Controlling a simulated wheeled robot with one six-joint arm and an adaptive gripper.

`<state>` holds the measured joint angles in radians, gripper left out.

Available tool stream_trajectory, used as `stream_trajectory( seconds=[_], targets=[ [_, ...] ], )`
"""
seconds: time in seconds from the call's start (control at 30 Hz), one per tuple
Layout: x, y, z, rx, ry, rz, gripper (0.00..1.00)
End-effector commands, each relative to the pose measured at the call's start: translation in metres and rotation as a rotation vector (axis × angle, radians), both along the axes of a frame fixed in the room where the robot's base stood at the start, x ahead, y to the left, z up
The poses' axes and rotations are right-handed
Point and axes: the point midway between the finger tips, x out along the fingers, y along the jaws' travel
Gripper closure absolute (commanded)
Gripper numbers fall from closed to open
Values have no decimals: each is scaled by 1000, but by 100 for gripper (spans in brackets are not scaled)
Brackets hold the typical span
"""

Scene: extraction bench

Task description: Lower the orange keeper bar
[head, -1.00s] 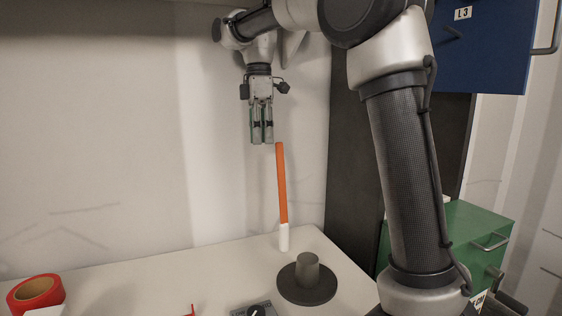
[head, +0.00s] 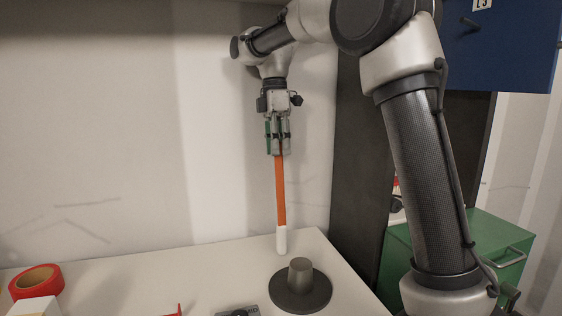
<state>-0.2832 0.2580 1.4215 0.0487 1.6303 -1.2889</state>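The orange keeper bar (head: 281,190) stands upright at the back of the bench, with a white sleeve (head: 282,240) at its lower end. My gripper (head: 279,152) points straight down at the bar's top end. Its fingertips overlap the top of the bar in the picture, and that end is hidden. I cannot tell whether the fingers grip the bar or only stand around or in front of it.
A dark round base with a short grey post (head: 300,285) stands just in front of the bar. A red tape roll (head: 36,282) lies at the left. A green cabinet (head: 487,250) and a blue cabinet (head: 505,45) are at the right. The bench's left middle is clear.

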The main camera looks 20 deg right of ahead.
Motion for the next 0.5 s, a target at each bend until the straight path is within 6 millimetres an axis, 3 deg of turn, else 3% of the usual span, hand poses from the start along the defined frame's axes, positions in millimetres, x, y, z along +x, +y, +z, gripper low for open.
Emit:
stream_trajectory(
  seconds=[0.23, 0.5],
  targets=[
    [-6, 0, -35, 0, 1, 0, 68],
    [-7, 0, -42, 0, -1, 0, 68]
  ],
)
